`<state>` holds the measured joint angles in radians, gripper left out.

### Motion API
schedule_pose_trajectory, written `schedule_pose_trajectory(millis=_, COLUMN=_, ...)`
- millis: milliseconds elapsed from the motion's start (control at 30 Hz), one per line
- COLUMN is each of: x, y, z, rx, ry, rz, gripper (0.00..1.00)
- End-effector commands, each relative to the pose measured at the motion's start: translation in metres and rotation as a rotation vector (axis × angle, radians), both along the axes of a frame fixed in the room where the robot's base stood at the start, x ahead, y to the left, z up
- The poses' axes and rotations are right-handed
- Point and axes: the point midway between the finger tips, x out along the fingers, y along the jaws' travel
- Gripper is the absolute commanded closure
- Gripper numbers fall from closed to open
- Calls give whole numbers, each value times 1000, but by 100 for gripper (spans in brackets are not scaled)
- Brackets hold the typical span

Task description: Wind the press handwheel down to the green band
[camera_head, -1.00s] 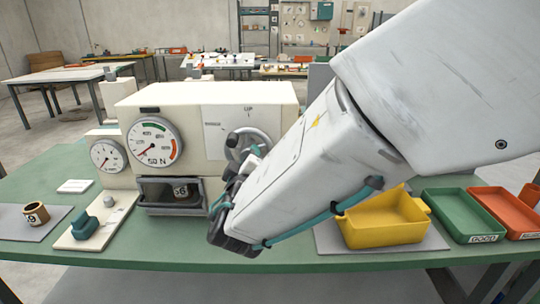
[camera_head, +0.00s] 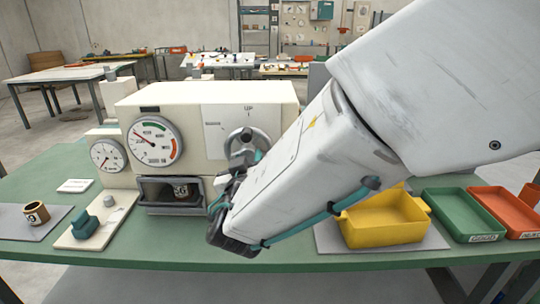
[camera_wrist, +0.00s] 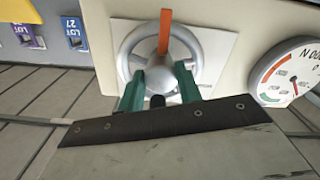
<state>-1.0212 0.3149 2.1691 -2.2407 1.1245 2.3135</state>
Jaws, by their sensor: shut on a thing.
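The press (camera_head: 195,95) is a cream box on the green bench with a grey handwheel (camera_head: 233,144) on its front. In the wrist view the handwheel (camera_wrist: 126,52) has a grey hub and an orange mark. My gripper (camera_wrist: 159,88) is shut on the handwheel, teal fingers on either side near its hub; the exact contact is partly hidden. My arm covers part of the wheel in the head view. The large round dial (camera_head: 154,150) left of the wheel has a green band at its top and a red one at right. Its needle points up and left, short of the green band.
A dark-framed opening (camera_head: 155,193) below the dial holds a numbered cup (camera_head: 181,190). A smaller dial (camera_head: 107,155) is at left. A brown cup (camera_head: 36,213) stands on a grey mat. Yellow (camera_head: 385,225), green (camera_head: 460,212) and orange (camera_head: 505,208) trays are at right.

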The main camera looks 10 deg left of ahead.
Motion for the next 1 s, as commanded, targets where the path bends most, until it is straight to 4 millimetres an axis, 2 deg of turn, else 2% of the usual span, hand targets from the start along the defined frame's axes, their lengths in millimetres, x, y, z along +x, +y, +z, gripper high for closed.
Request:
schedule_pose_trajectory(millis=467, x=0, y=-1, z=-3, rx=11, ry=8, rz=-1, gripper=88)
schedule_pose_trajectory(millis=500, x=0, y=-1, z=-3, rx=11, ry=8, rz=-1, gripper=60)
schedule_pose_trajectory(millis=567, x=0, y=-1, z=-2, rx=11, ry=8, rz=-1, gripper=44)
schedule_pose_trajectory(millis=867, x=-2, y=0, z=-1, rx=13, ry=5, rz=0, gripper=44)
schedule_pose_trajectory(millis=1000, x=-15, y=-3, z=0, rx=13, ry=5, rz=2, gripper=44)
